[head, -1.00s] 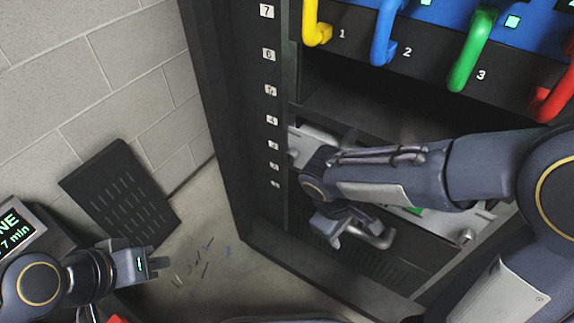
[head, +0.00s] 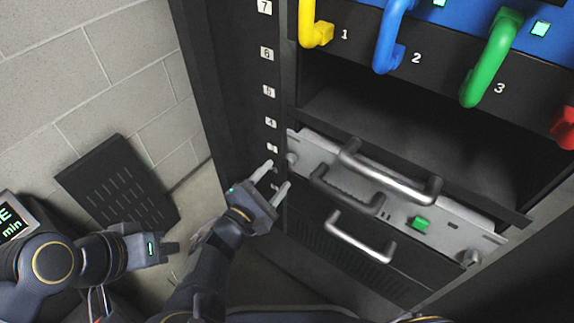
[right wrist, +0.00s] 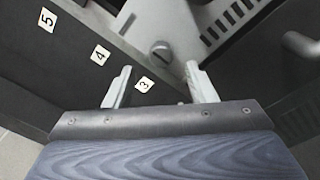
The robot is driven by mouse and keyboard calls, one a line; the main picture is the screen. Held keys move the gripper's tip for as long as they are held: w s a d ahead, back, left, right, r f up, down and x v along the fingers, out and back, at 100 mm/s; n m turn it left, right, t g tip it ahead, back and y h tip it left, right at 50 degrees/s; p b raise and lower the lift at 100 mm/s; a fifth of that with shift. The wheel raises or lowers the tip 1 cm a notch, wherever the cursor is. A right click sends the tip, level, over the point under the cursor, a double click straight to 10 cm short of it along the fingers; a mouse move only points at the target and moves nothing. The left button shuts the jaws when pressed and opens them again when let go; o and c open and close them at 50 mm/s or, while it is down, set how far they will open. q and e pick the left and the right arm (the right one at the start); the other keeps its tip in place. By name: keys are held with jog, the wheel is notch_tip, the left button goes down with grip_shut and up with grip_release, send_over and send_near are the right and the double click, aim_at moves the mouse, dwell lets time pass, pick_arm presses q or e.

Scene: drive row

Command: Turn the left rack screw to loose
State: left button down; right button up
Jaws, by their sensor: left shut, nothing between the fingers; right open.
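The left rack screw (head: 292,158) is a grey knob at the left end of a light metal panel (head: 320,152). It also shows in the right wrist view (right wrist: 160,49), just beyond and between the fingertips. My right gripper (head: 276,176) is open and empty, beside the numbered rail, below and left of the screw. In the right wrist view, my right gripper's (right wrist: 158,70) fingers are apart and do not touch the screw. My left gripper (head: 165,248) is shut and empty at the lower left, far from the rack.
Metal handles (head: 390,175) and a green button (head: 419,223) stand out on the panel. The right screw (head: 470,258) is at its far end. Coloured handles (head: 388,45) hang above an open slot. A dark vented panel (head: 117,188) leans on the wall.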

aim_at(288, 163)
jog(key=b+x, duration=0.1)
jog(key=x, duration=0.4)
jog(key=shift+d, duration=0.1)
jog(key=c, duration=1)
